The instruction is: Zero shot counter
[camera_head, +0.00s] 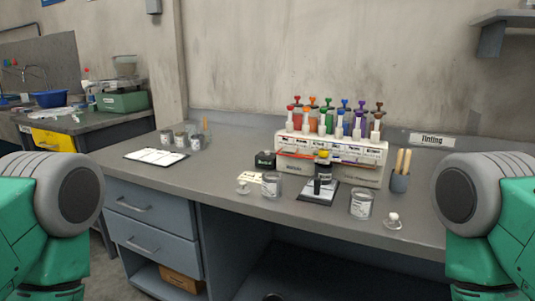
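A small black box (265,160) with a light label stands on the grey bench, left of the white colorant dispenser (340,172). It may be the shot counter; its label and any display are too small to read. The dispenser carries several coloured pump bottles (340,121). In front of it a black, yellow-topped item (323,168) stands on a dark-edged plate (317,198). Only green and grey parts of my arms show at the left and right edges. Neither gripper is in view.
Open cans (271,184) and (361,203) stand near the front edge, with small clear-knobbed items (393,221) beside them. A cup of wooden sticks (400,181) is at right. A white sheet (156,156) and several cans (181,140) are at left. The bench (225,165) between is clear.

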